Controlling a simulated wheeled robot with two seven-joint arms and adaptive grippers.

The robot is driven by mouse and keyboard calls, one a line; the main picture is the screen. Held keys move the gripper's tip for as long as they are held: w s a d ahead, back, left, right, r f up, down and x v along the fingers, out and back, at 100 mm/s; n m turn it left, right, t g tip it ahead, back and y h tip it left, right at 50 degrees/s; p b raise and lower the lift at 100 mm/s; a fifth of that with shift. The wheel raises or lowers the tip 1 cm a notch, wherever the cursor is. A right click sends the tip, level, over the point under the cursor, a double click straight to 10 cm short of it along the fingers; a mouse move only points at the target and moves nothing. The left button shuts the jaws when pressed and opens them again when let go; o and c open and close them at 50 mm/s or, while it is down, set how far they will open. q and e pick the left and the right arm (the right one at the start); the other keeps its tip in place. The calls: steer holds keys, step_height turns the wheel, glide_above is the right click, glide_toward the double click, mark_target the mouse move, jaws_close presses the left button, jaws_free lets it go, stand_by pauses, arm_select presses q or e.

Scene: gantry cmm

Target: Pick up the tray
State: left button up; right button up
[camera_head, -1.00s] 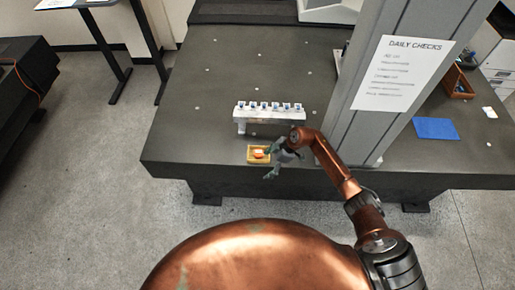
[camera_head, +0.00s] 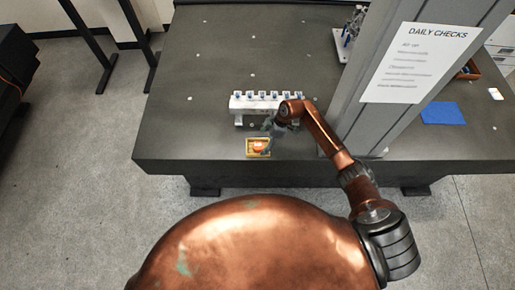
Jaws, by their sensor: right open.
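A small yellow tray (camera_head: 248,154) with an orange and white thing (camera_head: 259,146) in it sits near the front edge of the dark granite table. My right gripper (camera_head: 268,132) is open, at the tray's back right side. Its fingers are small and partly hidden by my wrist, so I cannot tell whether they touch the tray. My left gripper is not in view.
A pale rack (camera_head: 250,105) with several dark-topped pieces stands just behind the tray. A grey column (camera_head: 365,115) with a "Daily checks" sheet (camera_head: 415,65) rises to the right. A blue mat (camera_head: 443,113) lies farther right. The table's left part is clear.

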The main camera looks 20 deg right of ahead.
mark_target(259, 145)
steer(key=shift+a+f, duration=0.1)
steer(key=shift+f, duration=0.15)
steer(key=b+x, duration=0.4)
steer(key=shift+a+f+b, duration=0.1)
steer(key=shift+f+b, duration=0.15)
steer(key=shift+b, duration=0.1)
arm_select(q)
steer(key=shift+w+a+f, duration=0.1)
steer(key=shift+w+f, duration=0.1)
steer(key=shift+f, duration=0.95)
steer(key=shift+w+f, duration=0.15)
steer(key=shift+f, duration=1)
arm_select(e)
steer(key=shift+r, duration=0.15)
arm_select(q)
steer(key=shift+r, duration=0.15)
arm_select(e)
steer(key=shift+f, duration=0.25)
steer(key=shift+c, duration=0.2)
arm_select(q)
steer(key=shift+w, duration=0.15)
arm_select(e)
steer(key=c, duration=1.2)
steer(key=shift+c, duration=0.2)
